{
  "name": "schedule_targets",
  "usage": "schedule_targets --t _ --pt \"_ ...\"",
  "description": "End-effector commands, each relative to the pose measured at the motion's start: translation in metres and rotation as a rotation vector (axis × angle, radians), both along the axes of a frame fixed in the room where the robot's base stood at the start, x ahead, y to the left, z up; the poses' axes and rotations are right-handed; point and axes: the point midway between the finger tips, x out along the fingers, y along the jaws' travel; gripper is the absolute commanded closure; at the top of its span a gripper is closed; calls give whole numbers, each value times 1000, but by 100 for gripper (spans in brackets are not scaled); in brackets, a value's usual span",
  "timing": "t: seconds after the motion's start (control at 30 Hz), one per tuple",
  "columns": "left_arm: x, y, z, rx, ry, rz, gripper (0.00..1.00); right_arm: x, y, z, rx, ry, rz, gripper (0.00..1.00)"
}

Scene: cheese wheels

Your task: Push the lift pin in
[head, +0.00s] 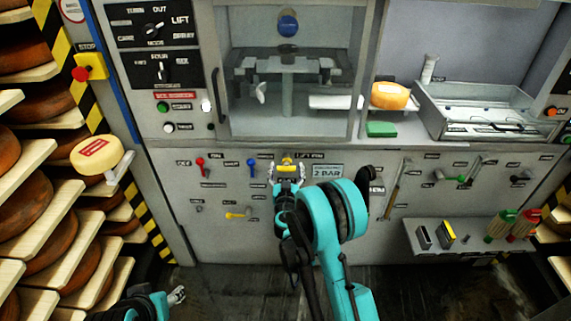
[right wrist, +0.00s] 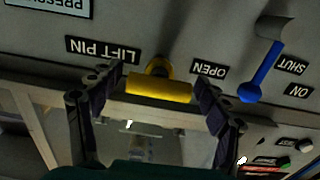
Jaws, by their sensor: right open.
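The lift pin is a yellow T-shaped handle (head: 288,160) on the grey front panel, under the LIFT PIN label. In the right wrist view, which is upside down, its yellow crossbar (right wrist: 158,89) stands out from the panel. My right gripper (head: 287,171) is at the pin. In the wrist view its open fingers (right wrist: 160,86) lie either side of the crossbar, with small gaps at its ends. The pin's depth in its hole cannot be judged. My left gripper (head: 178,295) is low at the left, far from the panel controls, and its jaws are too small to read.
A blue lever (right wrist: 262,80) sits beside the pin by the OPEN, SHUT and ON labels. A red lever (head: 200,163) and another yellow handle (head: 238,214) are on the same panel. A tool shelf (head: 450,238) juts out at lower right. Cheese racks (head: 35,225) stand left.

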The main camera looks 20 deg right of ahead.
Motion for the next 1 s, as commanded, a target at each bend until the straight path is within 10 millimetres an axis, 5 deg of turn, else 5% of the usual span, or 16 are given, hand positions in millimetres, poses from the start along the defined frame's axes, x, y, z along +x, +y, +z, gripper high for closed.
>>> schedule_targets --t 0.2,0.5,0.8,1.0 --pt "0 0 0 0 0 0 49 0 0 0 0 0 0 24" --pt "0 0 0 0 0 0 49 0 0 0 0 0 0 98" --pt "0 0 0 0 0 0 49 28 -9 0 0 0 -1 97" --pt "0 0 0 0 0 0 49 31 -9 0 0 0 0 98"
